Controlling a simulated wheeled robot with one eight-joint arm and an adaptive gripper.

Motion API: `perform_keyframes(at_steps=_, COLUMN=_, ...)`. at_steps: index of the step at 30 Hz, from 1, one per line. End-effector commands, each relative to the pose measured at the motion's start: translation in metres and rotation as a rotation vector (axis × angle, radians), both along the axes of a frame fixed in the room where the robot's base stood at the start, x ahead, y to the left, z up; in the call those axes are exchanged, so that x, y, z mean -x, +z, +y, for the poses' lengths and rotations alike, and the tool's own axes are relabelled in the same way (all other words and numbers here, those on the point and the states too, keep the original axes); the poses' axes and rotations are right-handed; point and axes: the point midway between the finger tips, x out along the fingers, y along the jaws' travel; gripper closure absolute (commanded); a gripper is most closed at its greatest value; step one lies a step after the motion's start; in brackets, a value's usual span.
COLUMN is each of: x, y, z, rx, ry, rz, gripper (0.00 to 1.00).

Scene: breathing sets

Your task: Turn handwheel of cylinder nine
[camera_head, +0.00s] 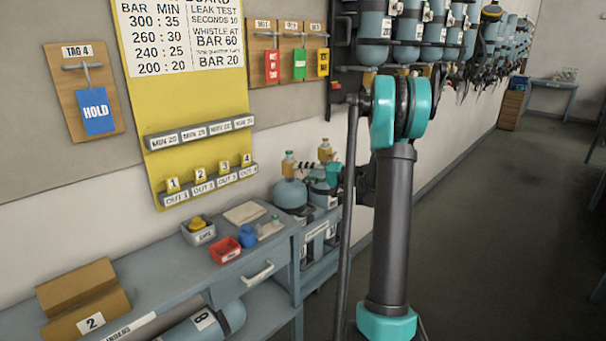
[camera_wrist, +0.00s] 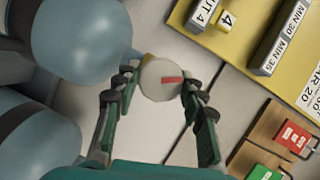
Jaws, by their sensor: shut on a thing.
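A round grey handwheel (camera_wrist: 156,82) with a red stripe shows in the wrist view. My gripper (camera_wrist: 160,88) is shut on it, with one finger on each side. Beside it is the blue-grey shoulder of a cylinder (camera_wrist: 85,38); I cannot read a number on it there. In the head view my gripper (camera_head: 306,170) reaches the valve at the top of the front standing cylinder (camera_head: 290,194) by the bench. A second cylinder (camera_head: 325,152) with a tan valve stands behind. My arm and gripper hide part of both.
A grey bench (camera_head: 190,268) at the left holds a red tray (camera_head: 226,251), a blue container (camera_head: 248,236) and a box of caps (camera_head: 199,232). A cylinder marked 8 (camera_head: 215,325) lies below. Wall-racked cylinders (camera_head: 374,25) hang above. The floor at right is clear.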

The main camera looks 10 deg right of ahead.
Motion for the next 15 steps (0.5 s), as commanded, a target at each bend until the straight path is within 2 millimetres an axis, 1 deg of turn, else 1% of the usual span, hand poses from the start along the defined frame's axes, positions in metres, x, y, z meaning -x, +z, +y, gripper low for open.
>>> perform_keyframes(at_steps=6, x=-0.0007, y=-0.0018, z=-0.0006, rx=-0.164, ry=-0.001, rz=0.118, gripper=0.88)
perform_keyframes(at_steps=15, x=-0.0004, y=-0.0029, z=-0.0003, rx=-0.347, ry=-0.001, rz=0.252, gripper=0.88)
